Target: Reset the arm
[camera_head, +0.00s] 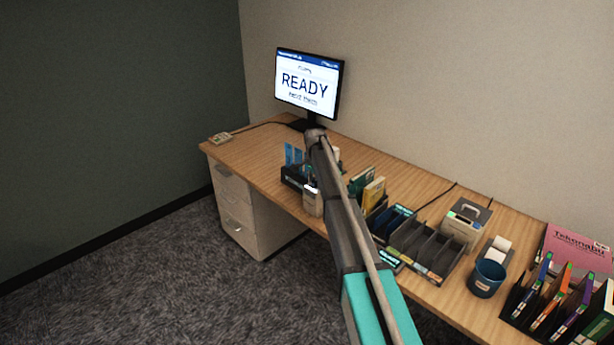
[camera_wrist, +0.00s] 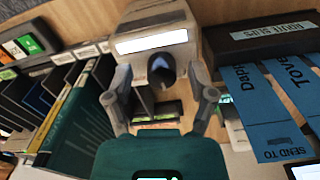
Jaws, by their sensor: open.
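My arm reaches away from me over the desk (camera_head: 255,152) in the head view, and its far end stands in front of the desk's middle-left part. My gripper (camera_wrist: 161,92) shows in the wrist view with its two grey fingers spread apart and nothing held between them. A beige device (camera_wrist: 158,42) with a bright white strip and a dark round part lies beyond the fingers. I cannot tell whether the fingers touch it. In the head view my arm hides most of the gripper.
Blue slips (camera_wrist: 268,105) in a dark box (camera_wrist: 262,38) lie right of the fingers; upright folders (camera_wrist: 75,125) stand left. The head view shows a monitor (camera_head: 309,84) reading READY, a sorter tray (camera_head: 428,250), a blue cup (camera_head: 486,279) and a binder rack (camera_head: 520,300). Carpet lies open at left.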

